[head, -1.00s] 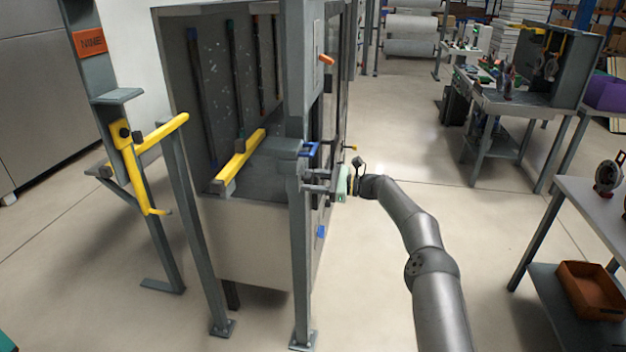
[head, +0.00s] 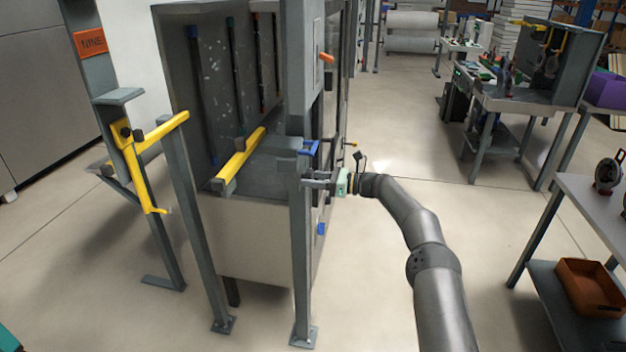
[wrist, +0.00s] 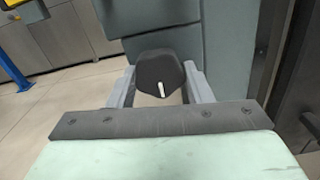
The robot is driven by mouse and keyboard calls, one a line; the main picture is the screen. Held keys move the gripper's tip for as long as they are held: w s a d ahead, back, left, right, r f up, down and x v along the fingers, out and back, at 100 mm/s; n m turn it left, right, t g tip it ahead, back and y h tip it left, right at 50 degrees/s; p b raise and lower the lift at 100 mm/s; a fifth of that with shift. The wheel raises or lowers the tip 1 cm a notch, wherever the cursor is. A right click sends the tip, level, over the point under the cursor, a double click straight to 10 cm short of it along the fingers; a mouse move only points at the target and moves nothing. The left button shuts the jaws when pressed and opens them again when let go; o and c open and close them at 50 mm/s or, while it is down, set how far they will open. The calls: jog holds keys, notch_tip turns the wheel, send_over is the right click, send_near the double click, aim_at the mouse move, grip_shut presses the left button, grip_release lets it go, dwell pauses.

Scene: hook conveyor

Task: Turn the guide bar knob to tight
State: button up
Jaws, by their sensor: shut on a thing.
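The guide bar knob (wrist: 158,70) is a dark, faceted knob with a white pointer line, on a grey-green post. In the wrist view the line points toward the bottom of the picture, tilted slightly. My gripper (wrist: 160,82) has one grey finger on each side of the knob and is shut on it. In the head view my gripper (head: 318,182) reaches in from the right to the grey upright post (head: 301,240) at the booth's front corner. The knob cannot be made out there, and no tight marking is legible.
A blue handle (head: 310,147) sits just above my gripper, and an orange lever (head: 326,58) is higher up. Yellow bars (head: 240,157) cross the booth on the left. A table (head: 590,220) stands at the right. The floor between is clear.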

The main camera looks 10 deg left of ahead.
jog(key=o, duration=1)
jog(key=shift+d, duration=0.1)
jog(key=d+b, duration=0.1)
jog(key=d, duration=0.4)
jog(key=d+b, duration=0.1)
jog(key=d, duration=0.5)
jog(key=s+d+b, duration=0.1)
jog(key=d, duration=0.5)
jog(key=shift+d, duration=0.15)
